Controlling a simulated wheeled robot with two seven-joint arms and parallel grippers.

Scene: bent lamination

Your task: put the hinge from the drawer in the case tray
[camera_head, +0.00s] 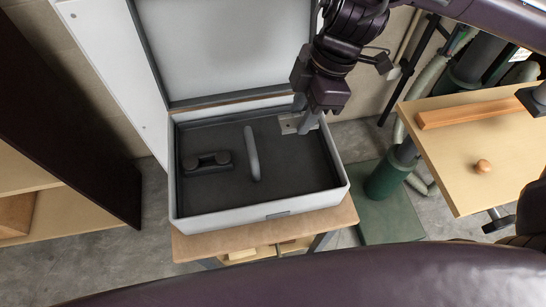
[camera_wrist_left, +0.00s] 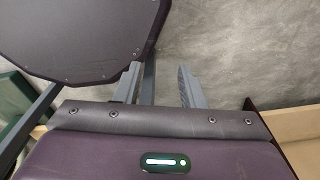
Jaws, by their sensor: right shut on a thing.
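The case (camera_head: 258,212) stands open on a small wooden table, its lid raised at the back. Its dark grey tray (camera_head: 220,193) fills the inside. The hinge (camera_head: 290,124), a small light metal plate, is at the tray's back right corner. My right gripper (camera_head: 308,122) points down there, shut on the hinge; I cannot tell whether the hinge touches the tray floor. The drawer (camera_head: 270,251) shows under the tabletop, partly hidden by the table edge. My left gripper (camera_wrist_left: 158,86) is open and empty above the grey floor in the left wrist view.
A dark two-knobbed piece (camera_head: 207,162) and a grey upright bar (camera_head: 252,153) occupy the tray's left and middle. The tray's front right is clear. A workbench (camera_head: 455,165) with a wooden strip and a knob stands right. A dark shelf unit (camera_head: 70,130) stands left.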

